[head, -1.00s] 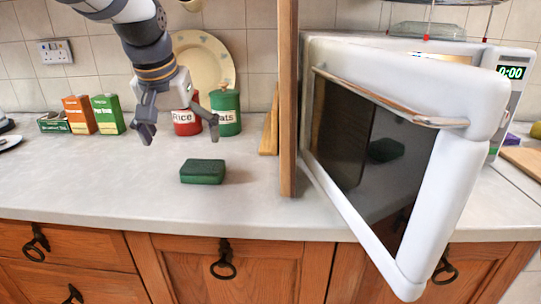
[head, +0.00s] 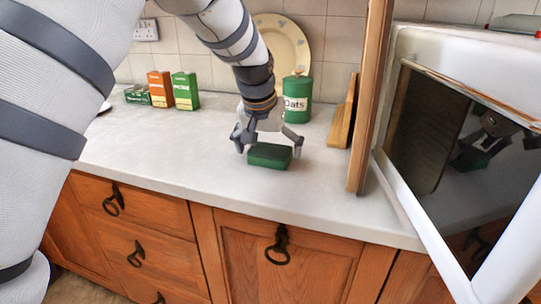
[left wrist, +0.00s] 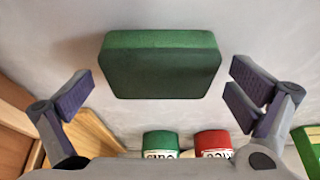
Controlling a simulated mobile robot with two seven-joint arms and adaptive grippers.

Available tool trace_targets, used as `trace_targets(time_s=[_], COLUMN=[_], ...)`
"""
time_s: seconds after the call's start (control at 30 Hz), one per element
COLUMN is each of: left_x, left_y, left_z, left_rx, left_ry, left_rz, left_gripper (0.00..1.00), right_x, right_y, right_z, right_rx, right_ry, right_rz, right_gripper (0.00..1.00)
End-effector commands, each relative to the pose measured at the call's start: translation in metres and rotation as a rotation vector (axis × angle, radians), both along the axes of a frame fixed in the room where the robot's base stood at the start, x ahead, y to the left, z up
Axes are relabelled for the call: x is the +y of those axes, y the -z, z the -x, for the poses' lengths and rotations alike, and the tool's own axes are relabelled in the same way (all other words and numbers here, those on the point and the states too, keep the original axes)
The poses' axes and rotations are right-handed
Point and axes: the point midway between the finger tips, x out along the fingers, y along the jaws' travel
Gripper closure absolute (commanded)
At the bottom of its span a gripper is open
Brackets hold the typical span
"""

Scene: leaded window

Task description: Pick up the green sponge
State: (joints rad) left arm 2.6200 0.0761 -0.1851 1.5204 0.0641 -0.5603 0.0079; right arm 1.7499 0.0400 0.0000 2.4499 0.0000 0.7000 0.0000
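The green sponge (head: 269,156) lies flat on the pale worktop (head: 190,146). My left gripper (head: 268,149) is just above and behind it in the head view, with its fingers spread to the sponge's left and right. In the left wrist view the sponge (left wrist: 161,64) sits between the open fingers (left wrist: 160,95), with a gap on each side. Nothing is held. My right gripper is in neither view.
An oats tin (head: 297,99) and a plate (head: 277,45) stand behind the gripper. Food boxes (head: 173,90) are at the back left.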

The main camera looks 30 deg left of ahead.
Motion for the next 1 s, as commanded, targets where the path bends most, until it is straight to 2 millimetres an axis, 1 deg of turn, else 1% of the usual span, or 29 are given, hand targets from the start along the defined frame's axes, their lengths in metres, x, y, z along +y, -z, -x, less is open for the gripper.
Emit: trace_targets(time_s=[0.03,0.2,0.33,0.37,0.5,0.63,0.77,0.87,0.97,1.0], left_x=[0.000,0.000,0.000,0.000,0.000,0.000,-0.001,-0.001,-0.004,-0.005], left_y=[-0.001,-0.001,-0.001,-0.001,0.000,-0.005,-0.021,-0.038,-0.052,-0.061], left_z=[0.000,0.000,0.000,0.000,0.001,0.002,0.005,0.011,0.014,0.016], left_rx=[-0.001,0.000,0.000,0.000,0.001,-0.001,-0.005,-0.006,-0.003,-0.005], left_ry=[0.000,0.000,0.000,0.000,0.000,0.000,0.000,0.001,0.003,0.004], left_rz=[0.000,0.000,0.000,0.000,0.000,0.000,0.000,0.000,0.000,0.000], left_gripper=[0.09,0.31,0.31,0.33,0.33,0.34,0.34,0.34,0.34,0.34], right_x=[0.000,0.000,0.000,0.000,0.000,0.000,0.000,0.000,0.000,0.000], right_y=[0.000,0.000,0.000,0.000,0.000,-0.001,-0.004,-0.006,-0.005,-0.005], right_z=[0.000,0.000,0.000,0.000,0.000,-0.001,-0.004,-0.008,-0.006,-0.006], right_rx=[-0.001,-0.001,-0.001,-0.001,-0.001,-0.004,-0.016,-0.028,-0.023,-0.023], right_ry=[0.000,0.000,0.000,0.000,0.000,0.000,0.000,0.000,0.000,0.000], right_rz=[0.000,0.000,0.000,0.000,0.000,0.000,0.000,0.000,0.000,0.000], right_gripper=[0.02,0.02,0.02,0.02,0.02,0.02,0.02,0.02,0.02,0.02])
